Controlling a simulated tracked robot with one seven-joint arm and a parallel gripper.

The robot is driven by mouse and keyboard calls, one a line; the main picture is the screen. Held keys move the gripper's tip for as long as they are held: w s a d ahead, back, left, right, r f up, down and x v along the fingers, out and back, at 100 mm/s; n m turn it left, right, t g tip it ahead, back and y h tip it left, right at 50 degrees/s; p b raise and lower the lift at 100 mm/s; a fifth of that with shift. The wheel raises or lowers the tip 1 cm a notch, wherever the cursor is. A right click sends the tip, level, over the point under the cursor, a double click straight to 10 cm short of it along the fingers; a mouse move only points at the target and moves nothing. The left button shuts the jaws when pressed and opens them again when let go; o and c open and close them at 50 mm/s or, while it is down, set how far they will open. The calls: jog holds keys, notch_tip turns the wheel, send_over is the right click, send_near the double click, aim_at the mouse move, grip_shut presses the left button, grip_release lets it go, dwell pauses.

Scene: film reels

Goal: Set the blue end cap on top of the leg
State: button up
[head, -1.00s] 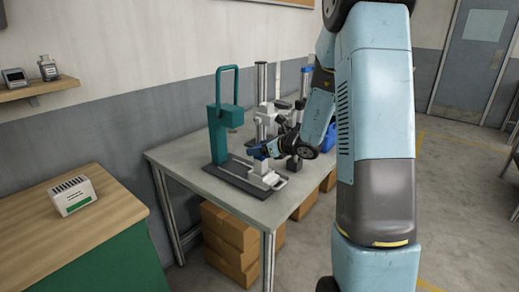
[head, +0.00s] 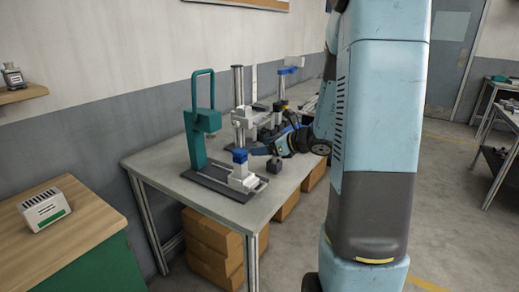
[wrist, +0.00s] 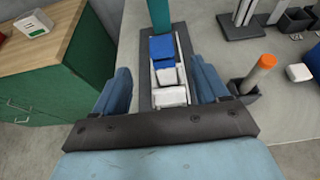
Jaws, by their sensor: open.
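The blue end cap (head: 240,156) sits on top of a white upright piece, seemingly the leg (head: 240,171), in the fixture under the teal press (head: 203,135). In the wrist view the blue cap (wrist: 162,48) shows ahead, between and beyond my fingers, with white blocks (wrist: 170,97) nearer. My gripper (head: 259,150) is just right of the cap, apart from it. The leg's lower part is hidden by the white blocks.
The grey table (head: 158,164) carries another stand with a blue top (head: 288,71) behind. A dark holder with an orange-topped cylinder (wrist: 258,72) stands right of my gripper. A green cabinet (wrist: 50,58) is at the left. The table's front left corner is bare.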

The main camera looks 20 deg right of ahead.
jog(key=s+a+r+n+g, duration=0.35)
jog(key=s+a+n, duration=0.25)
jog(key=s+n, duration=0.2)
jog(key=s+a+r+n+g, duration=0.3)
jog(key=s+a+r+n, duration=0.15)
jog(key=s+n, duration=0.35)
jog(key=s+d+r+n+h, duration=0.2)
jog(key=s+n+h, duration=0.2)
jog(key=s+n, duration=0.2)
jog(key=s+d+r+n+t+h, duration=0.1)
jog(key=s+d+r+n+h, duration=0.1)
jog(key=s+n, duration=0.4)
jog(key=shift+r+n+h, duration=0.2)
jog(key=shift+n+h, duration=0.2)
jog(key=shift+h, duration=0.5)
jog(key=shift+s, duration=0.1)
